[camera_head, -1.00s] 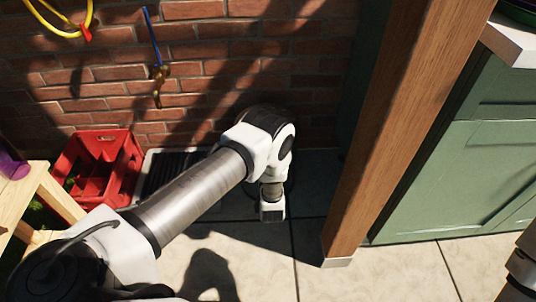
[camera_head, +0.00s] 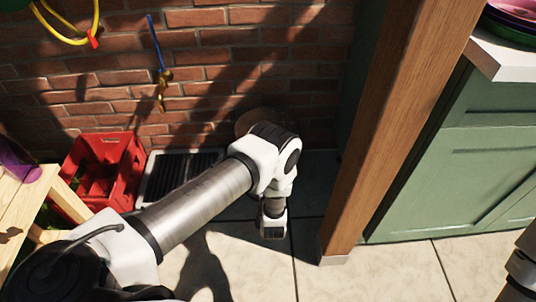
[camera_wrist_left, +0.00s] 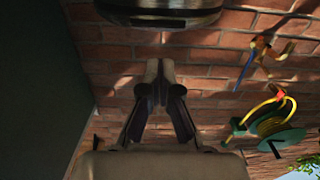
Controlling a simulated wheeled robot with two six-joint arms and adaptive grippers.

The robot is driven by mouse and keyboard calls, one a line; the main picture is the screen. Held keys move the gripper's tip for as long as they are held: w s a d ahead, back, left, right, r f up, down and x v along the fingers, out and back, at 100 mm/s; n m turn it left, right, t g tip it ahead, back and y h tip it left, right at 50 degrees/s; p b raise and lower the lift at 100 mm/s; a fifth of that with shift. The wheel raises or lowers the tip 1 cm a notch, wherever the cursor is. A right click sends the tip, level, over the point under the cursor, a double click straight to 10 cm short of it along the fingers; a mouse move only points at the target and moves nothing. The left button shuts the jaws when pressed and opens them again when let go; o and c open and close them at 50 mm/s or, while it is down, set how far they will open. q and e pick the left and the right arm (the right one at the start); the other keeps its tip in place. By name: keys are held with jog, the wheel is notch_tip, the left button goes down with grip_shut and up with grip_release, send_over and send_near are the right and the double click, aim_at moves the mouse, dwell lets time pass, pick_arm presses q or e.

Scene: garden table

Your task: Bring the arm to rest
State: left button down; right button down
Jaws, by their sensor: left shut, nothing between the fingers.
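My left arm comes in from the lower left in the head view and reaches out over the paving in front of the brick wall. Its gripper cannot be made out there. In the left wrist view the left gripper (camera_wrist_left: 160,82) shows with its fingers together and nothing between them, with the brick wall (camera_wrist_left: 105,52) behind. Part of my right arm shows at the lower right edge of the head view. Its gripper is out of view.
A red crate (camera_head: 128,172) and a dark grate (camera_head: 158,182) sit by the wall. A wooden table (camera_head: 22,205) with a purple thing (camera_head: 20,166) stands left. A wooden post (camera_head: 385,115) and green cabinet (camera_head: 460,165) stand right. A hose reel (camera_wrist_left: 277,133) hangs on the wall.

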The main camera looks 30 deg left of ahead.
pick_arm(q)
notch_tip(320, 180, up, 6)
jog(key=a+f, duration=0.1)
jog(key=a, duration=0.1)
jog(key=s+d+f+m+g+h, duration=0.25)
jog(key=s+g, duration=0.25)
jog(key=s, duration=0.6)
jog(key=s+d+f+m+g+h, duration=0.15)
jog(key=s+g+h, duration=0.3)
jog(key=s, duration=0.65)
jog(key=s+d+f+m+g+h, duration=0.25)
jog(key=s+g, duration=0.25)
jog(key=s, duration=0.7)
notch_tip(320, 180, up, 29)
jog(key=p, duration=2.9)
jog(key=shift+d+n+g, duration=0.2)
jog(key=shift+n+g, duration=0.15)
jog(key=shift+s+f, duration=0.1)
